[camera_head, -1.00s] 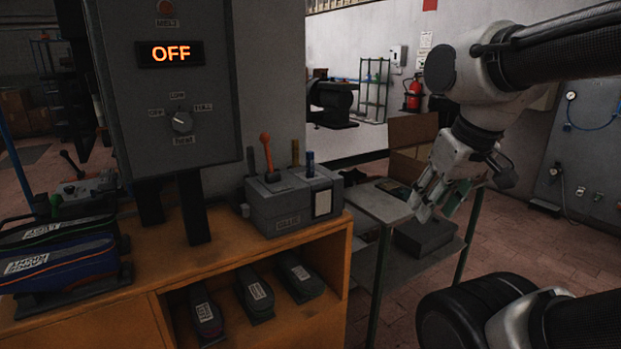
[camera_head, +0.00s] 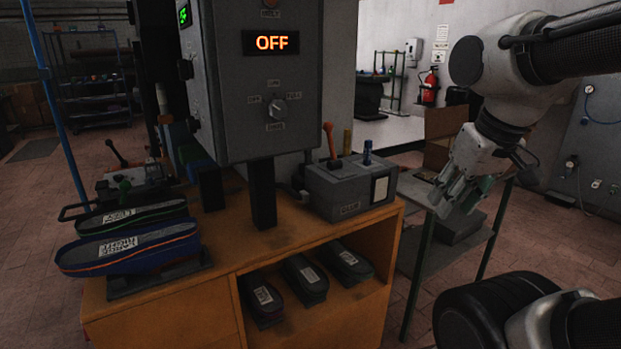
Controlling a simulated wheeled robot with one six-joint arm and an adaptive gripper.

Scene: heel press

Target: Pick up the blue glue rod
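The blue glue rod (camera_head: 367,153) stands upright in the top of the grey glue box (camera_head: 336,192), at its right side. Only its upper part shows. The box sits on the right end of the wooden bench (camera_head: 226,237). My gripper (camera_head: 452,203) hangs in the air to the right of the box, apart from the rod and pointing down. It looks empty, with its fingers apart.
An orange-handled lever (camera_head: 329,141) and a yellowish rod (camera_head: 347,141) stick up from the same box. A control cabinet reading OFF (camera_head: 270,43) stands left of it. A metal side table (camera_head: 412,189) is below my gripper. Shoe lasts (camera_head: 132,245) lie on the bench's left.

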